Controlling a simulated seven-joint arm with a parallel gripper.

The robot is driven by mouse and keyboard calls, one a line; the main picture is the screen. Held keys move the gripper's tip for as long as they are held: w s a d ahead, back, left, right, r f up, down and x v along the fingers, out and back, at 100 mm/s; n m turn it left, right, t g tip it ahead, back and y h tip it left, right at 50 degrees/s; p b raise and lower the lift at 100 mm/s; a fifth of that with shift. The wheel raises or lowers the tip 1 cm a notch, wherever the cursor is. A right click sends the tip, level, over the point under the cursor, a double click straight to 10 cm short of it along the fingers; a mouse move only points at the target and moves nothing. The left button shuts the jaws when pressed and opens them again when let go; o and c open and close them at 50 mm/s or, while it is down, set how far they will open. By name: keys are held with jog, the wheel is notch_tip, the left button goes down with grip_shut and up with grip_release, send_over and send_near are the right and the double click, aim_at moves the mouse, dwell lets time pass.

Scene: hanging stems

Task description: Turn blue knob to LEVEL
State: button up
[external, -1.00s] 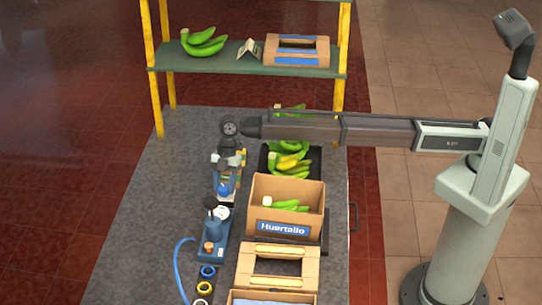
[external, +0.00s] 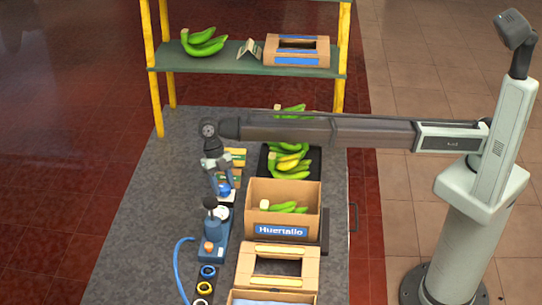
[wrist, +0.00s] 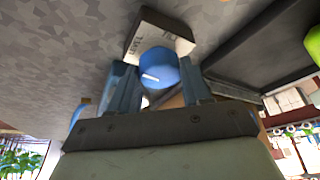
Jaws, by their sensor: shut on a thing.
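The blue knob (wrist: 158,70) sits between my gripper's fingers in the wrist view, with a short white pointer line on its face aimed left in that view. My gripper (wrist: 160,88) is shut on the knob, one finger on each side. In the external view my gripper (external: 222,186) reaches down, tilted, to the knob (external: 225,190) on its small white-edged base. Which mark the pointer meets is unclear.
A blue device (external: 213,240) with a dark ball top stands just in front of the knob. The Huertalio carton (external: 283,230) holding bananas is close on the right, with a black banana tray (external: 264,160) behind. Grey table (external: 150,190) is clear on the left.

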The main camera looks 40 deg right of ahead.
jog(key=shift+n, duration=0.7)
jog(key=o, duration=1)
jog(key=shift+o, duration=0.2)
jog(key=v, duration=1.3)
jog(key=shift+a+r, duration=0.3)
jog(key=shift+r, duration=0.1)
